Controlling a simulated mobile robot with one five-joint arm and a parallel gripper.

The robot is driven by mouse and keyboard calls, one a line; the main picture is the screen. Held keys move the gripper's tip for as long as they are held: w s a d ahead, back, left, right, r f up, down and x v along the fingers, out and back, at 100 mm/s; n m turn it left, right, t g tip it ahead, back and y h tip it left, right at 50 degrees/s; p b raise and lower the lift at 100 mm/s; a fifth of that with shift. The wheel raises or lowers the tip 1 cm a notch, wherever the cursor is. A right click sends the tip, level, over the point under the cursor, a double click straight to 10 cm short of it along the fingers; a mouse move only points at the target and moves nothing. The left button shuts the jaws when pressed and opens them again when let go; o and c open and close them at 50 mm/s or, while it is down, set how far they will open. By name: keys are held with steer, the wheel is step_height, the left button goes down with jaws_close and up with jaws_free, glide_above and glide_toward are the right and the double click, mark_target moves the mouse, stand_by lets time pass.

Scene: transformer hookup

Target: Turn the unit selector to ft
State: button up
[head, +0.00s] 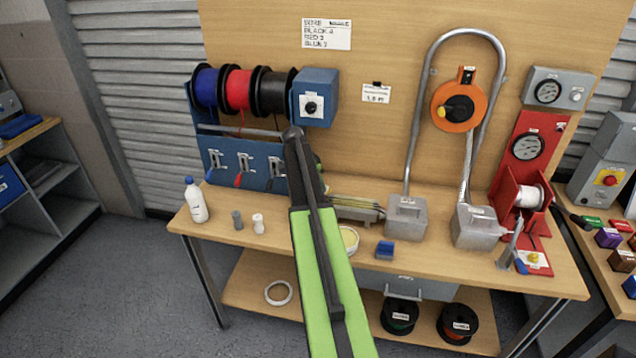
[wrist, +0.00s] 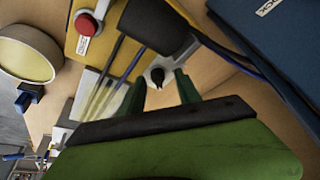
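In the wrist view my gripper (wrist: 158,88) shows two dark green fingers spread apart. A small dark knob (wrist: 157,76) with a light tip on a pale round mount shows between them; I cannot tell whether the fingers touch it. I cannot read unit marks there, so I cannot confirm it is the unit selector. In the head view a blue box (head: 328,84) carries a black knob (head: 311,107) on a white plate, just right of my arm's far end.
A yellow plate (wrist: 112,36) with a red button (wrist: 86,24) and a thick black part (wrist: 155,24) lie close to my fingers. Wire spools (head: 239,89) hang left of the blue box. A white bottle (head: 195,200) stands at the bench's left end.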

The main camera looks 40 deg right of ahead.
steer(key=p+v, duration=1.6)
steer(key=v, duration=0.1)
steer(key=shift+r, duration=0.2)
steer(key=shift+a, duration=0.1)
